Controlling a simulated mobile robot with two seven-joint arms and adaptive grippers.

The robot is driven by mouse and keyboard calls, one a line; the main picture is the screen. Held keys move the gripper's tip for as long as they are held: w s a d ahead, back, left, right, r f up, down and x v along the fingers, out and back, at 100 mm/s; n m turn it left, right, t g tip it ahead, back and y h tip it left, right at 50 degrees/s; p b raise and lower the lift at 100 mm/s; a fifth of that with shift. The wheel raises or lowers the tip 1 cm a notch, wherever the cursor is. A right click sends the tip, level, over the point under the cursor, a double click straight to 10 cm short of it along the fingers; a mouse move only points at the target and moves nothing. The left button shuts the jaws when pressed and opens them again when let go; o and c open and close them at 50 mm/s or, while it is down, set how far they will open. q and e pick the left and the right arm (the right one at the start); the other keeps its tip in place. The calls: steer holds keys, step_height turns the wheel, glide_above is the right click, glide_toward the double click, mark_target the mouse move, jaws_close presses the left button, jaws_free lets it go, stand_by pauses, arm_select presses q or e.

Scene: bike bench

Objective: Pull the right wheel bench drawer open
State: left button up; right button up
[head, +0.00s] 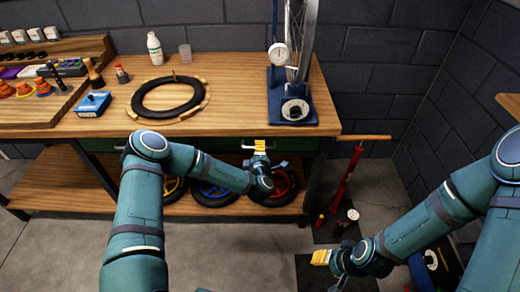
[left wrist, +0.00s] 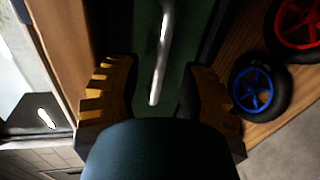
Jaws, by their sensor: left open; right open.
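The right wheel bench drawer has a green front (head: 300,145) under the bench top and looks shut. My left gripper (head: 260,146) is in front of it, just below the bench edge. In the left wrist view, the silver bar handle (left wrist: 160,62) runs along the green drawer front (left wrist: 189,55). The handle lies between the spread, yellow-padded fingers of my left gripper (left wrist: 158,97). I see no finger clearly touching it. My right gripper (head: 318,257) is open and empty, low over the floor at the lower right, away from the drawer.
The wooden bench top (head: 235,95) holds a tyre (head: 136,97) and a blue wheel stand (head: 290,113). Wheels with blue (left wrist: 252,90) and red rims (left wrist: 300,22) lie on the lower shelf. A red floor pump (head: 346,180) stands right of the bench.

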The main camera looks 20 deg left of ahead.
arm_select(q)
steer(key=shift+x, duration=1.45)
arm_select(e)
steer(key=shift+f, duration=0.3)
arm_select(q)
jaws_close()
steer(key=shift+s, duration=0.1)
